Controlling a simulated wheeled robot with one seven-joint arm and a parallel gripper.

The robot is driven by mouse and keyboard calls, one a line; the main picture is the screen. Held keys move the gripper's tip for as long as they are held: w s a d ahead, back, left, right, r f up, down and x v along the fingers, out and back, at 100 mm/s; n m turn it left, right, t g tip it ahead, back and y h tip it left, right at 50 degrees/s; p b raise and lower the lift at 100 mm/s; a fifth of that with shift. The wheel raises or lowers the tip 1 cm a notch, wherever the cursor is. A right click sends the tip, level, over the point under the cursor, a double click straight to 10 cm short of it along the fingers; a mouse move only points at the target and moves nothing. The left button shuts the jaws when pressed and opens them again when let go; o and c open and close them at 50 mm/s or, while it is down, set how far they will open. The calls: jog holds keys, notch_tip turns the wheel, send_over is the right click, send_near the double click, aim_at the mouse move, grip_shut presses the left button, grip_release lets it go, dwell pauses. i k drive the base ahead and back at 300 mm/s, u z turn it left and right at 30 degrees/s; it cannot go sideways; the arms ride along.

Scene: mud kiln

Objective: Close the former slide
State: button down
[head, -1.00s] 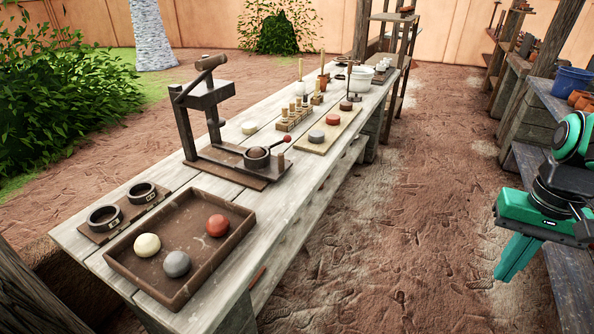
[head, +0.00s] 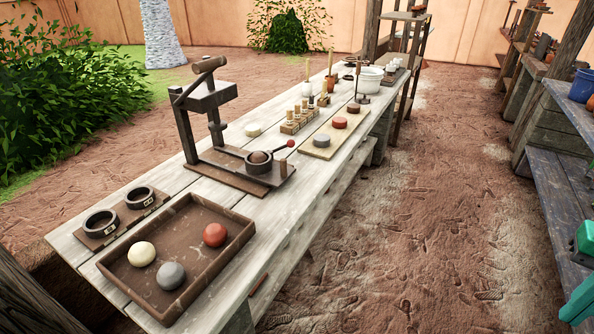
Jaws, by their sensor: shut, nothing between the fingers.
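The former (head: 205,110) is a dark press with an upright frame, a wooden top handle and a plunger, standing on the workbench. Its slide (head: 268,176) is a flat dark base reaching right towards the bench's near side. A round cup (head: 258,163) with a brown ball in it sits on the slide, out to the right of the plunger and not under it. A short lever with a red knob (head: 291,143) points right from the cup. My gripper (head: 578,303) is green, shut and empty, partly cut off at the right edge, far from the former.
A tray (head: 130,252) with white, grey and red balls lies at the bench's near end, beside two dark rings (head: 120,213). A board (head: 330,142) with several discs and a white bowl (head: 369,80) stand farther back. The dirt aisle (head: 420,220) is clear. Shelving (head: 550,180) lines the right.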

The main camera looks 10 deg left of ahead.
aim_at(271, 173)
jog(key=z, duration=0.05)
jog(key=i, duration=1)
jog(key=u, duration=0.05)
